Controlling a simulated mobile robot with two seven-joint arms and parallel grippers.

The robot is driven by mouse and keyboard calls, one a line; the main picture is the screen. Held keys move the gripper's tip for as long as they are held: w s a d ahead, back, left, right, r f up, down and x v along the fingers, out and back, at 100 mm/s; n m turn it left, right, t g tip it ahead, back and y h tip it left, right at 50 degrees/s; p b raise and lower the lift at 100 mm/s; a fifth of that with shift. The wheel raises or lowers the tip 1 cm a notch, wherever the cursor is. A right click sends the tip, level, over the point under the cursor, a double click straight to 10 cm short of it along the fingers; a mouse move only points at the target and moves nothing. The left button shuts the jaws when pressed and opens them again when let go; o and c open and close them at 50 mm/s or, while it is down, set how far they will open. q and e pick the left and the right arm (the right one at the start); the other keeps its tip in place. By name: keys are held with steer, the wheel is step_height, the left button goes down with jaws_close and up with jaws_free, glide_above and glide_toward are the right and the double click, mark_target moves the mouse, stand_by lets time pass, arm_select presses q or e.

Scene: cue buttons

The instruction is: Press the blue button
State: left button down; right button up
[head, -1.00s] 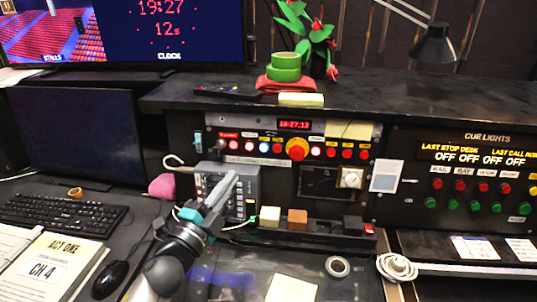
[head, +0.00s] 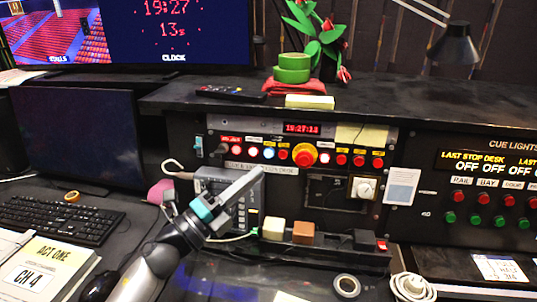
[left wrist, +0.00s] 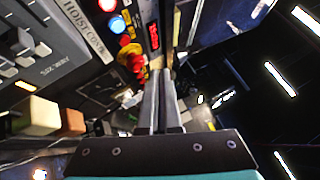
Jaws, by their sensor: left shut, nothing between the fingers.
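The lit blue button (head: 268,153) is in the row on the upright control panel, between a white-lit button and a red one. It also shows in the left wrist view (left wrist: 117,24), up and left of the fingertips. My left gripper (head: 258,172) is shut and empty. In the head view its tips appear just below and left of the blue button; I cannot tell whether they touch the panel. In the left wrist view the closed fingers (left wrist: 160,75) point towards the panel, beside the large red knob (left wrist: 132,60). My right gripper is not in view.
A large red and yellow knob (head: 304,154) sits right of the blue button, with smaller red buttons beyond. A grey fader box (head: 240,215) stands below, partly behind my gripper. Cream (head: 273,228) and brown (head: 303,232) blocks sit on the ledge.

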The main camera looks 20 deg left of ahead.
mark_target(269, 153)
arm_select(q)
steer(key=shift+w+a+f+b, duration=0.2)
steer(key=shift+w+a+b, duration=0.25)
steer(key=shift+w, duration=0.9)
steer(key=shift+w+a+f+b, duration=0.25)
steer(key=shift+w+b, duration=0.3)
steer(key=shift+w, duration=0.8)
steer(key=shift+w+a+f+b, duration=0.2)
steer(key=shift+w+a+b, duration=0.25)
steer(key=shift+w, duration=0.9)
steer(key=shift+w, duration=0.4)
steer(key=shift+w+a+f+b, duration=0.1)
steer(key=shift+w+a+b, duration=0.05)
steer(key=shift+w+b, duration=0.25)
steer(key=shift+s, duration=0.15)
steer(key=shift+s+d+p, duration=0.2)
steer(key=shift+s+p, duration=0.3)
steer(key=shift+s, duration=0.2)
